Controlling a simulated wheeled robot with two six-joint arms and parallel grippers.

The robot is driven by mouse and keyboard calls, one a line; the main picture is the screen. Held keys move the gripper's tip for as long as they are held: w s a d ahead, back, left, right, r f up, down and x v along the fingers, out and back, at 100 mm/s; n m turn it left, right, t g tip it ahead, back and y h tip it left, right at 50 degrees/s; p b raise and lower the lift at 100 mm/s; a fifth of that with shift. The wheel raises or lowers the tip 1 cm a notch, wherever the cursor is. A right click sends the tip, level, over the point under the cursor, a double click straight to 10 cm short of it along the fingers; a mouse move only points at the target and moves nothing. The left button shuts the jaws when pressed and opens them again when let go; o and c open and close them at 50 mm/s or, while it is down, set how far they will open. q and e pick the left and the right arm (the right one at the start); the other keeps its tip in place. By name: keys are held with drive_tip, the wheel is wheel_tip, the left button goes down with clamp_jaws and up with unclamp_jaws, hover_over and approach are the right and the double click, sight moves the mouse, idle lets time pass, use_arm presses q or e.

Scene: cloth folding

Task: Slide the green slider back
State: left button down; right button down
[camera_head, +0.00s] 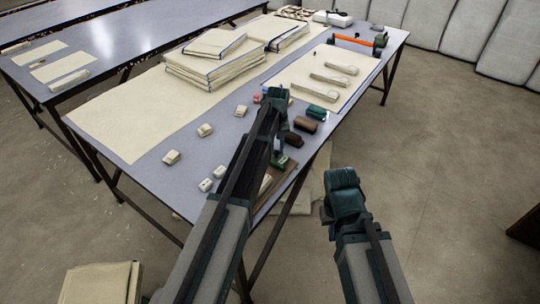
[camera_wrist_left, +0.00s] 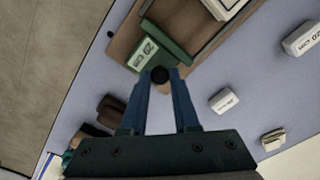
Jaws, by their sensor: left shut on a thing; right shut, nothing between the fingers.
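The green slider (camera_wrist_left: 150,48) has a white label and lies across one end of a brown wooden tray (camera_wrist_left: 122,45) in the left wrist view. A round black knob (camera_wrist_left: 159,74) stands at the slider's edge. My left gripper (camera_wrist_left: 159,82) is shut on this knob with its two blue fingers. In the head view, my left gripper (camera_head: 279,150) points down at the tray (camera_head: 280,183) near the table's front edge, and the arm hides much of the tray and slider. My right gripper (camera_head: 343,190) is shut and empty, beyond the table edge over the floor.
Brown blocks (camera_head: 305,124) and a green block (camera_head: 316,112) lie beside the left gripper. Several small pale blocks (camera_head: 205,130) lie to its left. Folded cloth stacks (camera_head: 205,75) and a flat cloth (camera_head: 115,115) cover the table farther back.

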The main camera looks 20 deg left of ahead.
use_arm(q)
drive_tip(key=shift+w+d, duration=0.15)
drive_tip(key=shift+w, duration=0.4)
drive_tip(key=shift+s, duration=0.1)
drive_tip(key=c, duration=0.7)
unclamp_jaws()
drive_tip(key=shift+o, duration=0.2)
drive_tip(key=shift+r+p, duration=0.45)
wheel_tip(320, 180, up, 13)
drive_tip(key=p, duration=1.3)
drive_tip(key=shift+f, duration=0.1)
